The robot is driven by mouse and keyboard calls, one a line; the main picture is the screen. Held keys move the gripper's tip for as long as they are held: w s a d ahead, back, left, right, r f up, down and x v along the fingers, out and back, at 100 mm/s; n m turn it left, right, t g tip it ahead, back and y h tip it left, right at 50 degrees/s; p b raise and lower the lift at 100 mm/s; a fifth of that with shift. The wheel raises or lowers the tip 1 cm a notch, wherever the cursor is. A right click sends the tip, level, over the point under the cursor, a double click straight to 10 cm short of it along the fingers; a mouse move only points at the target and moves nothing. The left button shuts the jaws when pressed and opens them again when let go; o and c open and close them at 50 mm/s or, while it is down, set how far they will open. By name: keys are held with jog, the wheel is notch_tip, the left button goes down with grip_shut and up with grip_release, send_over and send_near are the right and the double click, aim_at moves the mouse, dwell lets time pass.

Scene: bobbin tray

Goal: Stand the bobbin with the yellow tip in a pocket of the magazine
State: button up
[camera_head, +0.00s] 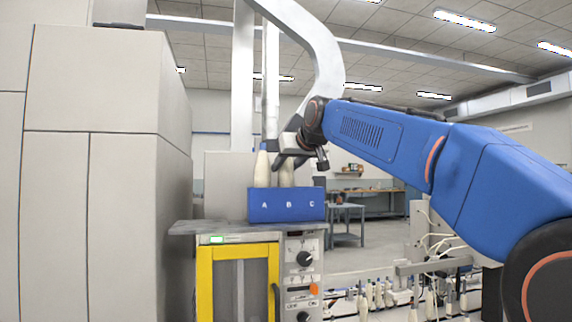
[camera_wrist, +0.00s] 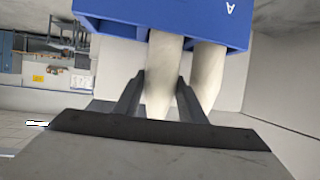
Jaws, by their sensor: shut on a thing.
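The blue magazine (camera_head: 275,212), marked A, B and C, stands on top of a machine; its underside-up image shows at the top of the wrist view (camera_wrist: 115,14). My gripper (camera_head: 287,158) is above its middle, shut on a cream bobbin (camera_head: 287,177). In the wrist view, this bobbin (camera_wrist: 163,72) lies between the two fingers (camera_wrist: 160,92). Its lower end goes behind the magazine's front wall at B; whether it is fully seated I cannot tell. The gripper hides its tip in the head view, so its colour is unclear. Another cream bobbin (camera_head: 262,168) stands upright at A, beside it.
The machine has a yellow-framed door (camera_head: 239,280) and a knob panel (camera_head: 303,275). A tall grey cabinet (camera_head: 95,170) stands close on the left. No bobbin shows above C.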

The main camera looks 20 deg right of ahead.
jog(key=shift+f, duration=0.4)
dwell(0.4)
jog(key=o, duration=1.2)
jog(key=shift+s, duration=0.1)
jog(key=v, duration=1.7)
jog(key=shift+s+d, duration=0.1)
jog(key=shift+s, duration=0.05)
jog(key=shift+f, duration=0.15)
